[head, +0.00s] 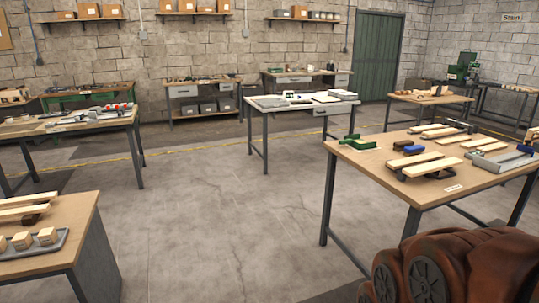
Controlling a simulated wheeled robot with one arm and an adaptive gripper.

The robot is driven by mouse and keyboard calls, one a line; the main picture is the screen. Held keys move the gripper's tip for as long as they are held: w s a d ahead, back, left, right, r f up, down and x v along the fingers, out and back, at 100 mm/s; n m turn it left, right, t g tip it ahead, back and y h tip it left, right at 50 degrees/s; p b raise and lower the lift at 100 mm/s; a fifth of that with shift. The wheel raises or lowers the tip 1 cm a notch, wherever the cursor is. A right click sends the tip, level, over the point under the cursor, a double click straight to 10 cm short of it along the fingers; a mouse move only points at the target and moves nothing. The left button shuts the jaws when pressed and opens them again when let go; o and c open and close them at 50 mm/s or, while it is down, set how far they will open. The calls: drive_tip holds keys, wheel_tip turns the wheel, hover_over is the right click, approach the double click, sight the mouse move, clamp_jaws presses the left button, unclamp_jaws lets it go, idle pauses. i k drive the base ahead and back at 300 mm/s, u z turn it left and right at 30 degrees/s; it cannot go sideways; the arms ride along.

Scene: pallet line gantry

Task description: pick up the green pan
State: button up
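A small green object (357,142) lies on the near right table (372,175), close to its left back corner. It looks like a low, open pan with a raised green part, but it is too small to make out fully. It is the only green item I see on that table. My gripper is not in view, so nothing shows of its state or its distance from the green object.
Wooden strips (432,166), a blue item (414,150) and a grey metal piece (500,160) share the table. Another workbench (75,240) stands at the near left. Open concrete floor (225,200) lies between. A white-topped table (262,107) stands farther back.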

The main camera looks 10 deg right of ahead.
sight(355, 142)
drive_tip(key=z, duration=0.1)
drive_tip(key=i, duration=1.8)
drive_tip(key=z, duration=0.3)
drive_tip(key=i, duration=1.8)
drive_tip(key=z, duration=0.1)
